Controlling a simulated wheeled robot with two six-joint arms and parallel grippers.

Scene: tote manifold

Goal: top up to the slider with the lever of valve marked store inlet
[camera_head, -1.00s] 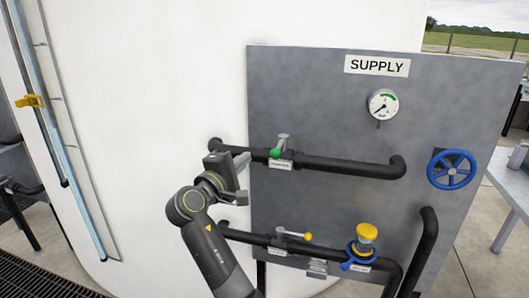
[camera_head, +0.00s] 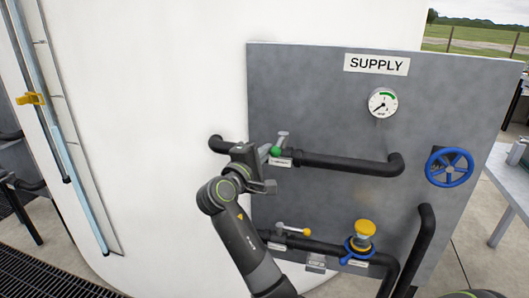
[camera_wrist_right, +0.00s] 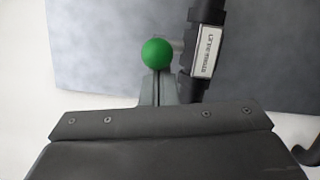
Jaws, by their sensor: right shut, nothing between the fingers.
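The upper pipe's valve has a lever with a green ball knob (camera_head: 276,151) and a small label plate (camera_head: 281,162). In the right wrist view the green knob (camera_wrist_right: 156,53) sits just beyond my fingertips, beside the label plate (camera_wrist_right: 205,50), whose text is sideways and hard to read. My right gripper (camera_head: 265,152) is shut and empty, its tips at the knob; I cannot tell whether they touch. A yellow slider (camera_head: 31,98) sits on the tall sight gauge (camera_head: 75,165) at left. My left gripper is not in view.
A white tank (camera_head: 160,90) stands behind. A table (camera_head: 510,190) is at right.

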